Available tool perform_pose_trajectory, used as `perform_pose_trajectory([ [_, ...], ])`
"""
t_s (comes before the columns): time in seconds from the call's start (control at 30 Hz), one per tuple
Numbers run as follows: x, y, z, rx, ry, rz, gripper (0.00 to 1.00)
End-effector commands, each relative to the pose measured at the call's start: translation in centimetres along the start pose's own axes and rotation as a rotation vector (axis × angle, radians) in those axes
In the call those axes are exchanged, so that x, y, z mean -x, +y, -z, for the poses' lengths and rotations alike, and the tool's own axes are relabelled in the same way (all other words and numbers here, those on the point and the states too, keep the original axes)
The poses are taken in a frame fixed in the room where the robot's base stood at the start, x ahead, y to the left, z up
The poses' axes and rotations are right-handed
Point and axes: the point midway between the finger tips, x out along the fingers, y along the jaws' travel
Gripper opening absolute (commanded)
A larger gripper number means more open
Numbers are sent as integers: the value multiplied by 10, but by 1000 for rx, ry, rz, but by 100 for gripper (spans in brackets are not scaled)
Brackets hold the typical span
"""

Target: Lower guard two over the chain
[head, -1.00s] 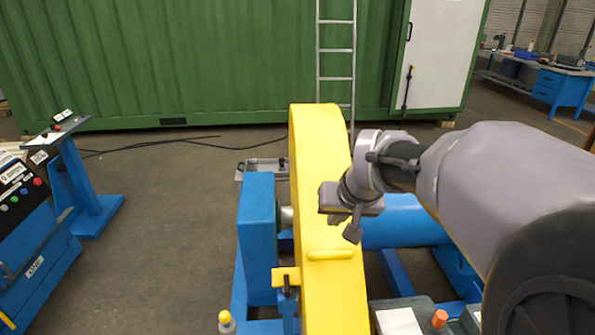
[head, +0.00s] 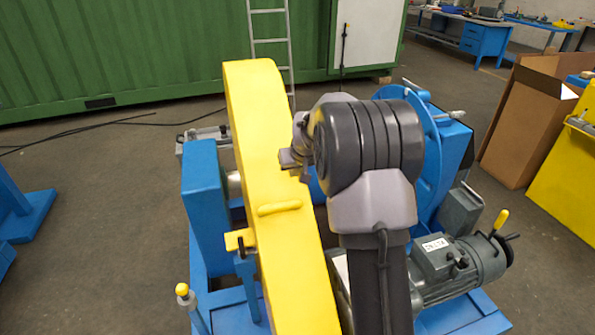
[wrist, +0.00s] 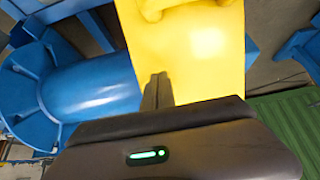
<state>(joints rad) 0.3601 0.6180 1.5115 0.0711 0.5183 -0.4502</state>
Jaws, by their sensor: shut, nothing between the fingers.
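A tall yellow guard (head: 262,140) with a rounded top stands upright in the middle of the head view. It has a raised yellow handle (head: 279,208) and a small yellow lug (head: 240,239) at its left edge. I cannot tell whether this is guard two. No chain shows. My gripper (head: 291,160) is at the guard's right edge, above the handle in the picture. In the wrist view my gripper's fingers (wrist: 157,90) are shut and empty in front of the yellow guard (wrist: 205,60). I cannot tell if they touch it.
A blue post (head: 203,195) stands left of the guard, with a yellow-topped rod (head: 186,296) in front. A grey motor (head: 450,268) and blue flange (head: 425,130) are to the right. A cardboard box (head: 525,125) and another yellow body (head: 562,185) stand further right.

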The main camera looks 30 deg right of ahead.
Motion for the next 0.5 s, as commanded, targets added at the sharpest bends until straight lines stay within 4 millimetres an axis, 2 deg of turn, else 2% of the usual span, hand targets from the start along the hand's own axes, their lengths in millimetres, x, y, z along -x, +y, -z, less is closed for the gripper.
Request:
perform_pose_trajectory([
  [0.03,-8,0,-1,1,0,0,0],
  [0.13,-14,0,2,0,1,-1,0],
  [0.5,-15,0,3,0,0,0,0],
])
